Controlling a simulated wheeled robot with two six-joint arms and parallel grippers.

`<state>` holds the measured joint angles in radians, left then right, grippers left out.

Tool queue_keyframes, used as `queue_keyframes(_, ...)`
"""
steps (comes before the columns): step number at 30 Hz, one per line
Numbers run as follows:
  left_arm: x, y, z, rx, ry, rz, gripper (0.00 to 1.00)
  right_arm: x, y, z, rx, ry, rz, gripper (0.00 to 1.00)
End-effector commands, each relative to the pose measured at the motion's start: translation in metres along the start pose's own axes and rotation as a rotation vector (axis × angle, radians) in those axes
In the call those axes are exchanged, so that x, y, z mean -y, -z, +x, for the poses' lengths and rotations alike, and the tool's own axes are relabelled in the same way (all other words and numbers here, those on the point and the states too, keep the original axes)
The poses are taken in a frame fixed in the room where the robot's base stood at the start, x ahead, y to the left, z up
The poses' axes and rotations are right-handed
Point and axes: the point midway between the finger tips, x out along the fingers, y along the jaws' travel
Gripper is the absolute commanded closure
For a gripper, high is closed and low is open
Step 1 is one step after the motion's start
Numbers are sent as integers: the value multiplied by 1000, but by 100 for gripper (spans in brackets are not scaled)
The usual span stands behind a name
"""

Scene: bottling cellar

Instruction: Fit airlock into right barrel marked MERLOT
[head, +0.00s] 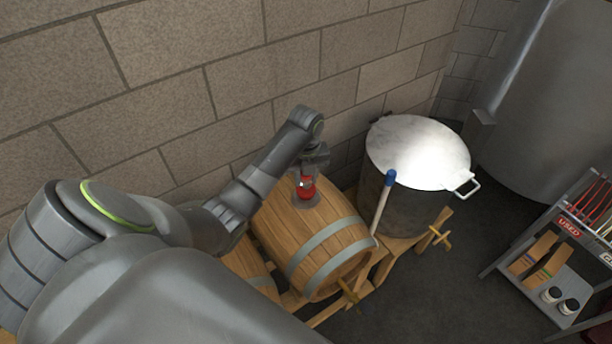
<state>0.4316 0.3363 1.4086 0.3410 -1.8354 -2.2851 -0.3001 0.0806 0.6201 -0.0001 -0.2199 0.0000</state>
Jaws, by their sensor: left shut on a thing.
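My left gripper (307,178) is shut on a small red-topped piece, which I take to be the airlock (305,188), right at the top of a wooden barrel (318,232). A grey round base shows around the red part against the staves. I cannot tell whether it is seated in the bung hole or just above it. The barrel lies on its side with grey hoops and a tap at its front. No MERLOT marking is readable. Another barrel (248,262) to the left is partly hidden by my arm. My right gripper is out of view.
A large lidded pot (418,150) stands right of the barrel, by the block wall (230,60). A blue-tipped stick (385,195) leans near it. A metal shelf (575,262) labelled USED stands at the far right. Dark floor lies open between.

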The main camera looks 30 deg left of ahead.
Motion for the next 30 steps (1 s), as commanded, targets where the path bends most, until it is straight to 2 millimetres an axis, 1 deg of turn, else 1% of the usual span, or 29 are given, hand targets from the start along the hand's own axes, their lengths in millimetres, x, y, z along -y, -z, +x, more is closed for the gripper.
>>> queue_keyframes(15, 0, 0, 10, 0, 0, 0, 92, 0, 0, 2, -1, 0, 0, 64)
queue_keyframes(26, 0, 0, 10, 0, 0, 0, 92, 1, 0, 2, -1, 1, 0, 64)
queue_keyframes(27, 0, 0, 10, 0, 0, 0, 67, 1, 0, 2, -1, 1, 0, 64)
queue_keyframes(30, 0, 0, 10, 0, 0, 0, 54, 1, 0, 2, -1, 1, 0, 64)
